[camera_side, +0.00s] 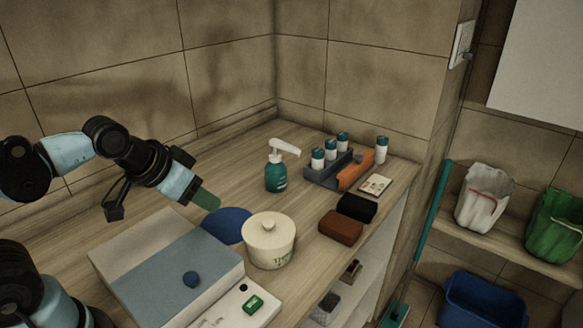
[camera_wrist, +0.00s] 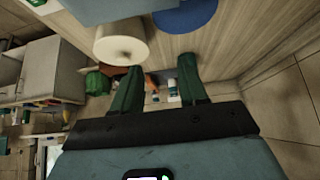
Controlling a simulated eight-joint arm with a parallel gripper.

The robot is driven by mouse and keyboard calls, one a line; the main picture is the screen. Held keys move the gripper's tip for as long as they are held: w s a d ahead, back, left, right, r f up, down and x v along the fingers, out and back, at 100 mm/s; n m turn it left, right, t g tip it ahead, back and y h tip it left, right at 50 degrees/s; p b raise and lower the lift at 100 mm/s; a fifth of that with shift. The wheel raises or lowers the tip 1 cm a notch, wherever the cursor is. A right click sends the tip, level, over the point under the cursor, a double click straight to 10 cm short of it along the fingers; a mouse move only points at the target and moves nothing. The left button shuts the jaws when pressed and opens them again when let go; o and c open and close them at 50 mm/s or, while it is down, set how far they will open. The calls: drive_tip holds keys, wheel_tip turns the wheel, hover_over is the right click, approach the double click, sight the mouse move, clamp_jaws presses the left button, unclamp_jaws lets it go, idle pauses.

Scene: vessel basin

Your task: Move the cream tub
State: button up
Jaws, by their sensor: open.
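The cream tub (camera_side: 269,246) is a round, lidded pot with a small knob on the lid and green lettering on its front. It stands upright on the wooden counter, and in the wrist view (camera_wrist: 119,44) it shows at the upper left. My gripper (camera_side: 208,201) has green fingers and is raised, to the left of the tub and apart from it. In the wrist view the two fingers (camera_wrist: 161,78) are spread with nothing between them. A flat blue disc (camera_side: 222,224) lies on the counter beside the tub, partly hidden by it; it also shows in the wrist view (camera_wrist: 188,15).
A white and blue-grey box (camera_side: 165,262) with a blue knob is left of the tub. A teal pump bottle (camera_side: 276,175) stands behind. Brown (camera_side: 341,227) and black (camera_side: 357,208) blocks lie to the right, near the counter's edge. A rack (camera_side: 322,177) with several bottles is farther back.

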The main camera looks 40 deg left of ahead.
drive_tip(key=shift+c, duration=1.3)
drive_tip(key=shift+w+d+r+m, duration=0.2)
drive_tip(key=shift+w+r+m, duration=0.05)
drive_tip(key=shift+m, duration=0.05)
drive_tip(key=shift+c, duration=1.3)
drive_tip(key=w+d+r+m+g, duration=0.1)
drive_tip(key=w+d+m, duration=0.1)
drive_tip(key=m, duration=0.1)
drive_tip(key=w+d+r+m+g, duration=0.2)
drive_tip(key=d+m, duration=0.1)
drive_tip(key=w+d+r+m+g, duration=0.1)
drive_tip(key=w+d+m, duration=0.1)
drive_tip(key=d+m, duration=0.1)
drive_tip(key=shift+w+r+m+y, duration=0.1)
drive_tip(key=shift+r+m+y, duration=0.1)
drive_tip(key=shift+m+y, duration=0.1)
clamp_jaws()
drive_tip(key=w+d+m+g+y, duration=0.2)
drive_tip(key=w+d+m+g, duration=0.1)
drive_tip(key=d+m, duration=0.55)
approach(278, 231)
drive_tip(key=d+f, duration=0.3)
drive_tip(key=f, duration=0.1)
drive_tip(key=a, duration=0.1)
drive_tip(key=a+f, duration=0.1)
drive_tip(key=shift+w+a+n, duration=0.15)
drive_tip(key=shift+a+n, duration=0.2)
drive_tip(key=shift+a, duration=0.65)
